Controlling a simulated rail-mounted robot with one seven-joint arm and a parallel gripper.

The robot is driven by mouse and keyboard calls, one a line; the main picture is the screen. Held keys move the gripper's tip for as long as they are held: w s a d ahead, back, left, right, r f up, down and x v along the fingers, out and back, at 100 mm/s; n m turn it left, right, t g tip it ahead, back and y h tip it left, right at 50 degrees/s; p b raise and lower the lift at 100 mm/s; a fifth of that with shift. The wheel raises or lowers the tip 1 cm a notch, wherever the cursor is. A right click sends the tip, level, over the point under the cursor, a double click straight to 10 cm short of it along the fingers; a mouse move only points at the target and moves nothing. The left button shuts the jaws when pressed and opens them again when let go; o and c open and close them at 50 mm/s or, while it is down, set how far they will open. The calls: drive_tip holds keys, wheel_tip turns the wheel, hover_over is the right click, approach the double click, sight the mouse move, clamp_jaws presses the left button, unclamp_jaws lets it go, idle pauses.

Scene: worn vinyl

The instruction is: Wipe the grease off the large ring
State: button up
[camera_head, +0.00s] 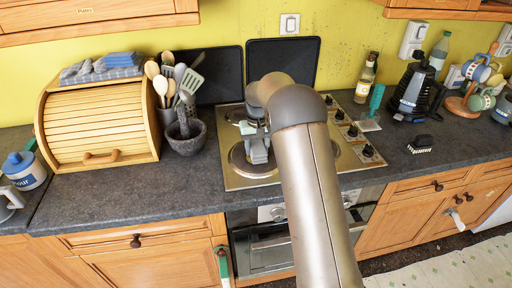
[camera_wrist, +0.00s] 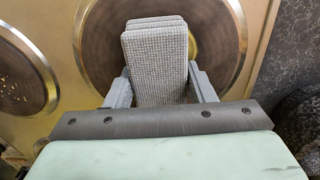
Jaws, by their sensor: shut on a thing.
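The large ring (camera_head: 240,164) is at the front left of the hob (camera_head: 237,184) in the head view. In the wrist view the dark disc of the large ring (camera_wrist: 100,45) with its metal rim lies behind my gripper. My gripper (camera_wrist: 158,88) is shut on a grey folded cloth (camera_wrist: 155,65) with a woven texture. In the head view my gripper (camera_head: 257,142) and the cloth (camera_head: 258,155) are over the large ring. A yellowish patch shows on the ring just right of the cloth. The cloth hides the ring's middle; I cannot tell whether it touches.
Another ring (camera_wrist: 20,75) with pale specks lies to the left in the wrist view. A mortar (camera_head: 187,138) and utensil pot (camera_head: 168,112) stand left of the hob, beside a bread bin (camera_head: 98,125). Knobs (camera_head: 352,131) line its right side. A black brush (camera_head: 420,145) lies farther right.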

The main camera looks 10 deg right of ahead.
sight(243, 156)
drive_tip(key=shift+d, duration=0.1)
drive_tip(key=shift+d, duration=2.4)
drive_tip(key=shift+a, duration=0.15)
drive_tip(key=shift+a, duration=2.35)
drive_tip(key=shift+a, duration=0.15)
drive_tip(key=shift+a, duration=2.35)
